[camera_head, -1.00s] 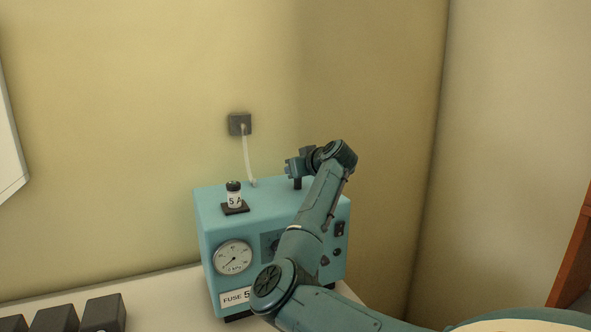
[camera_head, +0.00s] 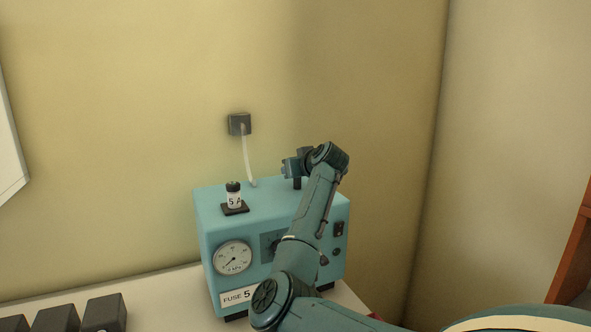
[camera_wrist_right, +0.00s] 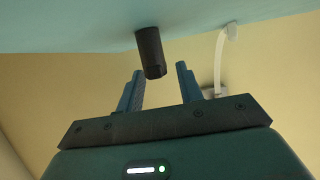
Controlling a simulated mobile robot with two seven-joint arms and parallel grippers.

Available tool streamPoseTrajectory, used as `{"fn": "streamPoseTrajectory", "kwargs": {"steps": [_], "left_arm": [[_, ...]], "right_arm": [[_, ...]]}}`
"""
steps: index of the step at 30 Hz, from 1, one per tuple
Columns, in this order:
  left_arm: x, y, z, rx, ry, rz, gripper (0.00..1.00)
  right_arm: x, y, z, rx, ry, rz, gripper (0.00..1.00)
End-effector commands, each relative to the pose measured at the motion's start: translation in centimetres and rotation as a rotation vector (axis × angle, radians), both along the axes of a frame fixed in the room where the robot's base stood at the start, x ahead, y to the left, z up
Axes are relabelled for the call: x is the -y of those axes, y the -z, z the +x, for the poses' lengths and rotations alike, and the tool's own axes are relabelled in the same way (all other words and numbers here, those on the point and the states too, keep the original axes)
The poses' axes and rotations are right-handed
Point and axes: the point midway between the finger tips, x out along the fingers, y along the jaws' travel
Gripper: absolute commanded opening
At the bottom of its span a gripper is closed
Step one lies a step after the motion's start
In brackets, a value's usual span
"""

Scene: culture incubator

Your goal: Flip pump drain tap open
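The pump (camera_head: 213,215) is a teal box with a round gauge (camera_head: 233,258) on its front. A short black cylindrical post (camera_head: 297,184) stands on its top; I cannot tell whether this is the drain tap. My right gripper (camera_head: 287,167) is above the pump's top, close to the post. In the right wrist view the post (camera_wrist_right: 150,52) sticks out of the teal surface, near the tips of my open right gripper (camera_wrist_right: 160,69). Nothing is clamped between the fingers. My right arm hides part of the pump's front. My left gripper is not in view.
A white tube (camera_head: 248,158) runs from a wall plate (camera_head: 240,124) towards the pump's rear. Dark blocks (camera_head: 104,312) stand on the bench at lower left. The wall is close behind.

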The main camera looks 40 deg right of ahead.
Motion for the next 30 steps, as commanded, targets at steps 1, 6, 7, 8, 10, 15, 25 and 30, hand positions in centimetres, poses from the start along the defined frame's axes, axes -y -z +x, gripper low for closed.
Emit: {"fn": "streamPoseTrajectory", "kwargs": {"steps": [1,6,7,8,10,15,25,30], "left_arm": [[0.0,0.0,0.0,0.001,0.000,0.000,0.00],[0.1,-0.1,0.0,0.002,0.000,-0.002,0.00],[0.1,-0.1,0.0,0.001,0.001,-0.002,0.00],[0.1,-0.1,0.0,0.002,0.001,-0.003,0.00],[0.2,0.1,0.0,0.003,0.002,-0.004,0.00],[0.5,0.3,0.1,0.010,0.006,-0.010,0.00],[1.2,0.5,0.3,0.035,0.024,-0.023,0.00],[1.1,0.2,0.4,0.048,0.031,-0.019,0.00]], "right_arm": [[0.0,0.0,0.0,0.000,0.000,0.000,0.36],[0.0,0.0,0.0,0.000,0.000,-0.001,0.36],[0.0,0.0,-0.1,0.000,0.000,-0.001,0.36],[-0.1,-0.1,-0.2,0.000,0.000,-0.001,0.36],[-0.2,-0.2,-0.6,0.001,0.001,-0.002,0.36],[-0.9,-1.0,-2.9,0.001,0.002,-0.003,0.36],[-3.0,-3.8,-9.1,0.002,0.002,-0.004,0.36],[-3.6,-4.7,-10.9,0.001,0.001,-0.002,0.36]]}}
